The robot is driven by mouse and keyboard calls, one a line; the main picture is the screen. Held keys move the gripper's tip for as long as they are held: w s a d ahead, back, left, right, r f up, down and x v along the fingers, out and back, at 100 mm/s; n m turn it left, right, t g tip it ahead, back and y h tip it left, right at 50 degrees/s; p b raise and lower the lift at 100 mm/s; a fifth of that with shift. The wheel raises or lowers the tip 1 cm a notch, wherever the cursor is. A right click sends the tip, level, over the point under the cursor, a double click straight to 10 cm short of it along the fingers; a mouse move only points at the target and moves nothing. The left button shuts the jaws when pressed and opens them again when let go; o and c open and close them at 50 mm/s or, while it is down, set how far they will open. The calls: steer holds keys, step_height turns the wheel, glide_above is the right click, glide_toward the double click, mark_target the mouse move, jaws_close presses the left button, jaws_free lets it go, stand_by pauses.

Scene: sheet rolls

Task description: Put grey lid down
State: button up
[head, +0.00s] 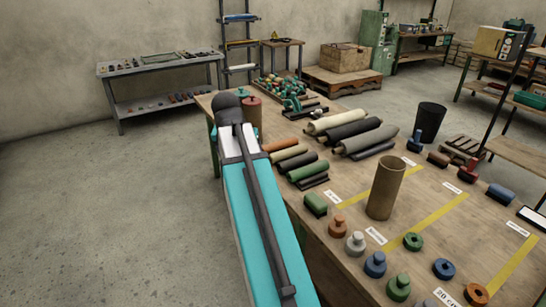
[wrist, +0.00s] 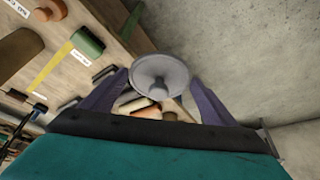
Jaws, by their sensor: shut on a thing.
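In the wrist view, my gripper (wrist: 160,82) is shut on a round grey lid (wrist: 160,76). The lid has a small raised centre and sits between the two purple fingers. It is held up, apart from the wooden table (wrist: 140,38) as far as I can tell. My gripper and the held lid cannot be made out in the head view. A brown cardboard tube (head: 385,190) stands upright on the table, with its open end up.
Knobbed pieces in brown (head: 337,226), pale grey (head: 355,242), blue (head: 375,264) and green (head: 399,288) line the near table edge. Several rolls (head: 345,130) lie farther back. Yellow strips (head: 440,212) and white labels mark the tabletop, with bare wood between them.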

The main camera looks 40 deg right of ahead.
steer(key=w+a+f+n+y, duration=0.1)
steer(key=w+a+n, duration=0.2)
steer(key=a, duration=0.8)
steer(key=w+a+n+t+y, duration=0.1)
steer(key=w+a+n, duration=0.3)
steer(key=a, duration=0.7)
steer(key=w+a+f+n+t+y, duration=0.1)
steer(key=w+a+n, duration=0.2)
steer(key=a, duration=0.7)
steer(key=shift+w+a+f+n+y+b, duration=0.3)
steer(key=shift+a+n+y+b, duration=0.1)
steer(key=shift+n, duration=0.2)
steer(key=shift+w, duration=0.1)
